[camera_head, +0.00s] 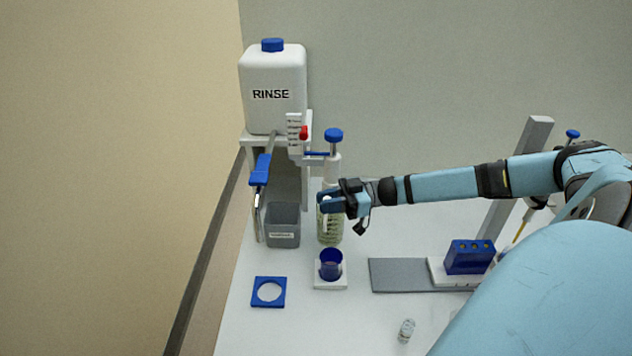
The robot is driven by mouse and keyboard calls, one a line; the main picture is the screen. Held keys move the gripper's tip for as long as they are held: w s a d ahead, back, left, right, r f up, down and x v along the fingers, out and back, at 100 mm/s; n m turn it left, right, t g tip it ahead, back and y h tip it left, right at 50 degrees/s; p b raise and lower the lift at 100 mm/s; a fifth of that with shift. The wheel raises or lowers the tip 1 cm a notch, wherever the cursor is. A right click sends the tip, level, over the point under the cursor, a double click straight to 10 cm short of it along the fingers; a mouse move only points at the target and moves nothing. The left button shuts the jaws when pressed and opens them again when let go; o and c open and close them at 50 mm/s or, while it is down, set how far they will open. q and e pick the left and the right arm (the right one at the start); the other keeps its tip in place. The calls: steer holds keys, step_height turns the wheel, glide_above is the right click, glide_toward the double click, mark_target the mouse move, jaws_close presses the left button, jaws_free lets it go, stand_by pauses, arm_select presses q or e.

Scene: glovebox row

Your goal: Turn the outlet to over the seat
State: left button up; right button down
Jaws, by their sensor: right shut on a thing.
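A dispenser with a blue knob (333,135) and a white neck stands on a clear bottle (329,232) at the back of the bench. My right gripper (326,205) is in front of the bottle's upper part. It is shut on a slim pale piece, which looks like the dispenser's outlet; the fingers hide most of it. In front of the bottle is a white seat (331,286) with a dark blue cup (331,263) standing upright in it. The outlet's tip is too small to place exactly over or beside the seat. My left gripper is not in view.
A white RINSE tank (273,94) stands on a raised stand behind a grey bin (283,226). A blue square holder (269,292) lies front left, a small vial (406,330) front right. A blue rack (469,257) and grey mat (397,275) are right of the seat.

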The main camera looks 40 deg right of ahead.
steer(key=shift+s+d+n+g+y+b, duration=0.2)
steer(key=shift+s+d+n+g+y, duration=0.15)
steer(key=shift+g, duration=0.2)
steer(key=shift+s+d+n+g+y+b, duration=0.15)
steer(key=shift+s+n+g+y, duration=0.1)
steer(key=shift+n+g, duration=0.25)
steer(key=c, duration=1)
jaws_free()
step_height(320, 180, up, 20)
steer(key=shift+f, duration=0.1)
